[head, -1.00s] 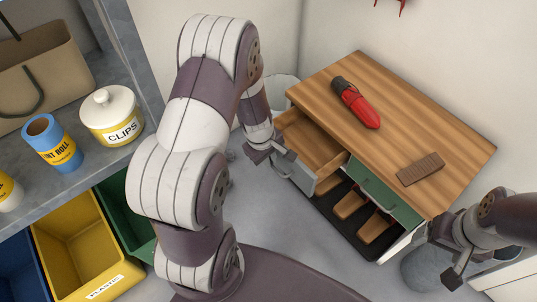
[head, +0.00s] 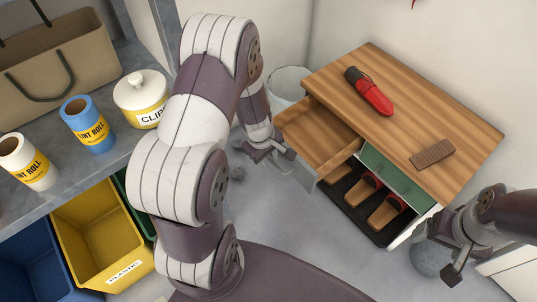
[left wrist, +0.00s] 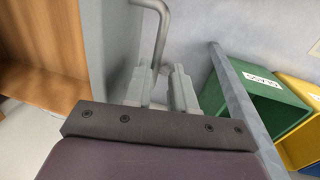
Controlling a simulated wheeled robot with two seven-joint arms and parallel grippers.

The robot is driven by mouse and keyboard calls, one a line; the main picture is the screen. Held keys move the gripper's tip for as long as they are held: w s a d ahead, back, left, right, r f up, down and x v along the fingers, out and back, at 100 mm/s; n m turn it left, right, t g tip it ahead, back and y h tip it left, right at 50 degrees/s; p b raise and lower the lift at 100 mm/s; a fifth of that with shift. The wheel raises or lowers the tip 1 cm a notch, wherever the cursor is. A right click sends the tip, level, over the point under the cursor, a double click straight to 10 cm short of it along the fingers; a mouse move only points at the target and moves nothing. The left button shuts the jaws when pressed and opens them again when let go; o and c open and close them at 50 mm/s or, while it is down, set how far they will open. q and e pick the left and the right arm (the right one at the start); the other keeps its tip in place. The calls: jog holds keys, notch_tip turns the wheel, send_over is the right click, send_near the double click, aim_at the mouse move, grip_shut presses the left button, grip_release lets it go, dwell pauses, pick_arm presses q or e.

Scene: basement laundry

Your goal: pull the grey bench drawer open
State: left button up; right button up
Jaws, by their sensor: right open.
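The grey bench drawer (head: 304,172) is at the left of the wooden-topped bench (head: 420,110). It stands well out from the bench, and its bare wooden inside shows. My left gripper (head: 284,158) is at the drawer's grey front. In the left wrist view, the bent grey handle (left wrist: 163,30) runs down between the fingers of my left gripper (left wrist: 162,88), which are closed on it. The drawer's wooden inside also shows there at the left. My right gripper (head: 440,257) is open and empty by the bench's right front corner.
A green drawer (head: 392,178) beside it is shut. Slippers (head: 388,212) sit on the dark shelf below. A red-and-black tool (head: 370,92) and a brown brush or block (head: 432,154) lie on top. A white bin (head: 288,85) stands behind. Yellow (head: 95,240) and other bins are at left.

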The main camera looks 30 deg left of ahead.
pick_arm(q)
notch_tip(320, 180, up, 12)
jog(key=s+p, duration=0.2)
jog(key=p, duration=0.6)
jog(key=shift+a+r, duration=0.25)
jog(key=shift+a, duration=0.15)
